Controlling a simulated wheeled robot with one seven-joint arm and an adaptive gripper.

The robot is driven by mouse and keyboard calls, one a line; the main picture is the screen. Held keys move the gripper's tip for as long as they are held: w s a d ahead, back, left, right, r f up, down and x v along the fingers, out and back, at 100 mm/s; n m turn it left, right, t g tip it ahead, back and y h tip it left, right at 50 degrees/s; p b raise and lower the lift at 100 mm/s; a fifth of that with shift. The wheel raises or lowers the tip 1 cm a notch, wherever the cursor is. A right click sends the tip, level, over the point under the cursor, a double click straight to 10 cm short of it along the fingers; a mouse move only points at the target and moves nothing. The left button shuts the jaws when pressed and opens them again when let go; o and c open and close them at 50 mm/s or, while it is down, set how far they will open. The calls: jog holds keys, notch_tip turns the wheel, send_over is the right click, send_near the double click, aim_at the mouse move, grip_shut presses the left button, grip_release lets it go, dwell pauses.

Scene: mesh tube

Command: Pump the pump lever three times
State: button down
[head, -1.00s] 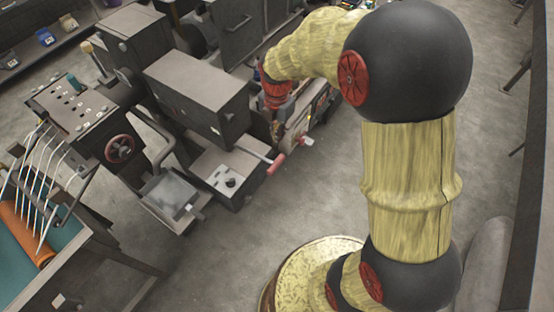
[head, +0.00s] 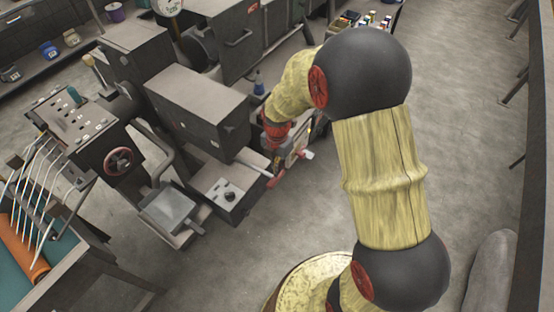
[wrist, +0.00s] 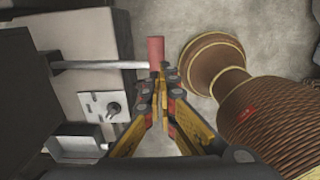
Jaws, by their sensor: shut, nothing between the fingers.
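The pump lever shows in the head view as a thin grey rod with a red handle (head: 272,180), sticking out from the dark machine. In the wrist view the rod runs level from the left and ends in the red handle (wrist: 156,50). My gripper (wrist: 160,78) has its fingers together and empty, with the tips just below the handle in that picture. I cannot tell whether they touch it. In the head view my gripper (head: 284,160) is beside the handle, partly hidden by my wrist.
The dark grey machine (head: 197,105) stands left of the lever, with a control plate with a black knob (head: 228,197) below it. A workbench with bent rods and an orange roll (head: 22,253) is at the left. Open concrete floor (head: 210,270) lies in front.

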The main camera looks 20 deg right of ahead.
jog(key=shift+f, duration=1.7)
